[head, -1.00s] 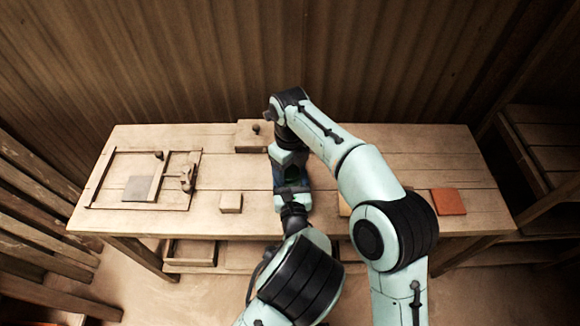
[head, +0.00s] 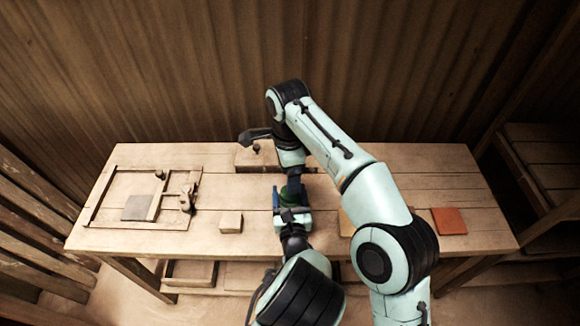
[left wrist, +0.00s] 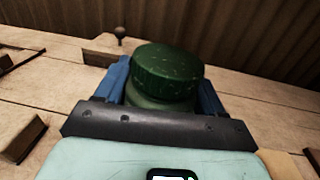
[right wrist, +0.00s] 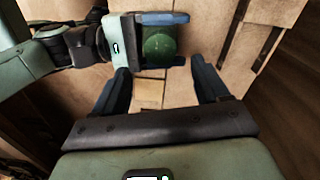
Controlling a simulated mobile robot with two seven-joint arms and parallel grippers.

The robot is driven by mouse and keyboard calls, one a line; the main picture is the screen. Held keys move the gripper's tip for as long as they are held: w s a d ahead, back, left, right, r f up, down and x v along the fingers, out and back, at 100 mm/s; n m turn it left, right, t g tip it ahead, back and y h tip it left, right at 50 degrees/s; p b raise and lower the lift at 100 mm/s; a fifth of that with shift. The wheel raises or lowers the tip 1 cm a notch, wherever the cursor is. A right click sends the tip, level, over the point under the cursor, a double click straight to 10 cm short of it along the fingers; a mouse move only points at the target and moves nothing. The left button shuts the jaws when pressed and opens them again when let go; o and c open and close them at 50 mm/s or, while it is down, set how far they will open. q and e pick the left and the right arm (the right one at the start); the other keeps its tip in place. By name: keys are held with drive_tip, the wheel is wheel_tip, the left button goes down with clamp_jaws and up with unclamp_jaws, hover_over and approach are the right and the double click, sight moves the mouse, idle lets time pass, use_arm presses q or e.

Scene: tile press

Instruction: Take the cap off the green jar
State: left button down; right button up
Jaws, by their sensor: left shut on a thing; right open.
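The green jar (left wrist: 160,100) stands upright on the table, with its dark green cap (left wrist: 167,72) on top of the paler body. My left gripper (head: 291,214) is shut on the jar body, a blue finger on each side in the left wrist view. My right gripper (head: 293,185) points down over the jar in the head view and hides part of it. In the right wrist view the fingers of this open gripper (right wrist: 159,68) are empty, and the round cap top (right wrist: 160,45) shows past the fingertips. The gap between these fingers and the cap is hard to judge.
A small wooden block (head: 231,222) sits left of the jar, and a knobbed wooden block (head: 245,158) stands behind. An orange tile (head: 449,221) lies at the right. The back right is clear.

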sight(290, 206)
drive_tip(key=n, duration=0.3)
drive_tip(key=r+n, duration=0.1)
drive_tip(key=n, duration=0.2)
drive_tip(key=shift+d+r, duration=0.1)
drive_tip(key=shift+r, duration=0.05)
drive_tip(key=shift+f, duration=3.95)
